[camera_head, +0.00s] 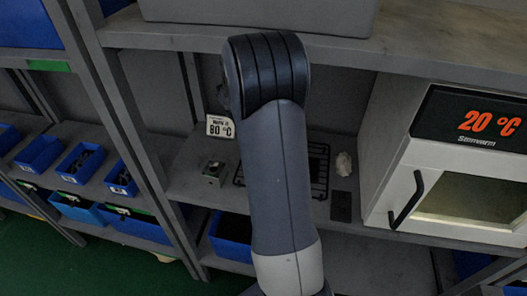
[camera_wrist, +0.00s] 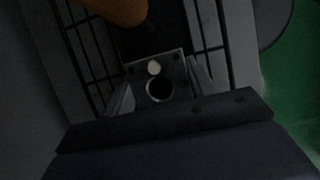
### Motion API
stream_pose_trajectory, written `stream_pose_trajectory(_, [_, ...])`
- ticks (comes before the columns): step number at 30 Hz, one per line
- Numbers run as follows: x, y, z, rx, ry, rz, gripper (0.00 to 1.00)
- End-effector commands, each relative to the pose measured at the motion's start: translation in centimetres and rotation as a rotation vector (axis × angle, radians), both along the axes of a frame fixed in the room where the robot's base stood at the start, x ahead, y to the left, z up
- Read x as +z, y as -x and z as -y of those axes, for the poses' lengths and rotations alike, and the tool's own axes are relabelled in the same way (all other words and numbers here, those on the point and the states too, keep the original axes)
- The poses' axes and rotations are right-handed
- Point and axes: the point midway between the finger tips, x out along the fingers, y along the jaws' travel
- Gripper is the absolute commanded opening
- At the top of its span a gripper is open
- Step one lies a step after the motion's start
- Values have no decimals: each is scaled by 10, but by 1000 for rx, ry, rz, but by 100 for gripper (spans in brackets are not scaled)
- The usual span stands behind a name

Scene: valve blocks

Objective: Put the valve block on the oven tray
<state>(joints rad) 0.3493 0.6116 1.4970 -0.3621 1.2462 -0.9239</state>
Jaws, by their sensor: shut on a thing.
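In the wrist view my gripper (camera_wrist: 161,86) is shut on a grey metal valve block (camera_wrist: 178,70), one finger on each side. The block has a large dark round hole and a small pale round spot. Dark bars of the oven tray (camera_wrist: 88,62) show on both sides beyond it; I cannot tell whether the block touches them. In the head view the black wire oven tray (camera_head: 319,168) lies on the shelf, partly hidden by my arm. My gripper and the held block are hidden there. Another small metal block (camera_head: 213,172) sits left of the tray.
A white oven (camera_head: 408,160) reading 20 °C stands closed at right. A sign (camera_head: 220,127) reads 80 °C. A pale lump (camera_head: 343,163) and a dark pad (camera_head: 341,206) lie between tray and oven. A brown rounded thing (camera_wrist: 118,10) is close above the block in the wrist view.

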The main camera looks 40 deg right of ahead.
Motion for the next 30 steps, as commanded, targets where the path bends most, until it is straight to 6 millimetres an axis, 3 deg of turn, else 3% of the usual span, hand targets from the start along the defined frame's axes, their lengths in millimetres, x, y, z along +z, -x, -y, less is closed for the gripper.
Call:
stream_pose_trajectory(3, [-3, 0, 0, 0, 0, 0, 11])
stream_pose_trajectory(4, [-4, 0, 0, 0, -1, -1, 53])
stream_pose_trajectory(12, [-3, 0, 0, 0, 0, 0, 74])
stream_pose_trajectory(23, [7, -3, -1, 0, 2, 3, 74])
stream_pose_trajectory(30, [51, -18, -14, 2, 3, 5, 74])
